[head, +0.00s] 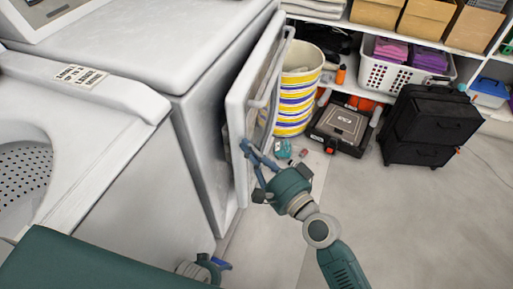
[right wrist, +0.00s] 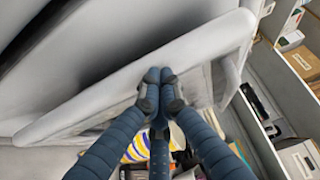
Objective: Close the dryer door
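The white dryer (head: 150,45) stands at the left in the head view. Its door (head: 236,125) stands ajar, swung out toward the right, with a dark gap between door and body. A handle bar runs along the door's outer side. My right gripper (head: 246,150) is at the door's outer side, low down. In the right wrist view the door (right wrist: 95,95) crosses the picture, and the gripper's fingertips (right wrist: 159,76) are together over its edge; whether they touch it is unclear. My left gripper (head: 218,265) shows partly at the bottom, its fingers mostly hidden.
A white top-loading washer (head: 90,120) stands at the near left. A striped bin (head: 298,92) and a black-and-grey case (head: 341,122) stand beyond the door. Small items lie near the bin. Floor at right is clear.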

